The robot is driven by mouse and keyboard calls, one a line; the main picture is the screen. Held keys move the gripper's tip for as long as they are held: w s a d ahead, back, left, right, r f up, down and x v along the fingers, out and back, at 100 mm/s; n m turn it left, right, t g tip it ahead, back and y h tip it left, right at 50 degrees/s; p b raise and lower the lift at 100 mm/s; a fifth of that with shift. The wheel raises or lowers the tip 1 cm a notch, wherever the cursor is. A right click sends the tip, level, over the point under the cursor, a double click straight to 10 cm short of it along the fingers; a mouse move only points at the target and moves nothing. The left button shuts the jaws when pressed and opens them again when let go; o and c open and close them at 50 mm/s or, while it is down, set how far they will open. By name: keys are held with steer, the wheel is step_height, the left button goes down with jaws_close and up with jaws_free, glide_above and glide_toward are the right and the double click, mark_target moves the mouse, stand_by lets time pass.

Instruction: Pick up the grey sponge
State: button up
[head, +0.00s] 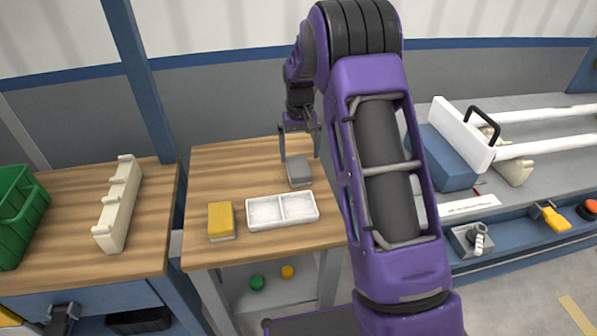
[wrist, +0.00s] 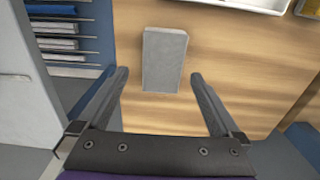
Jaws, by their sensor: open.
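The grey sponge (head: 299,171) is a small block on the wooden table (head: 230,165), behind the white two-part tray (head: 262,223) in the head view. In the wrist view the sponge (wrist: 164,60) lies ahead of and between the fingers, a little left of the picture's middle. My gripper (head: 300,157) is at the sponge in the head view, its fingers pointing down. In the wrist view my gripper (wrist: 160,80) is open, with a finger on each side and nothing held. I cannot tell the exact height of the fingertips above the table.
A yellow sponge (head: 221,220) lies left of the tray. A cream rack (head: 118,203) and a green crate (head: 20,215) stand on the left table. A blue-and-white block with a black handle (head: 450,150) and white pipes (head: 545,147) are on the right bench.

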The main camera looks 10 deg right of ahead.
mark_target(299, 166)
steer(key=shift+a+f, duration=0.2)
steer(key=shift+f, duration=2.5)
steer(key=shift+s, duration=0.1)
steer(key=shift+c, duration=0.3)
steer(key=c, duration=1.2)
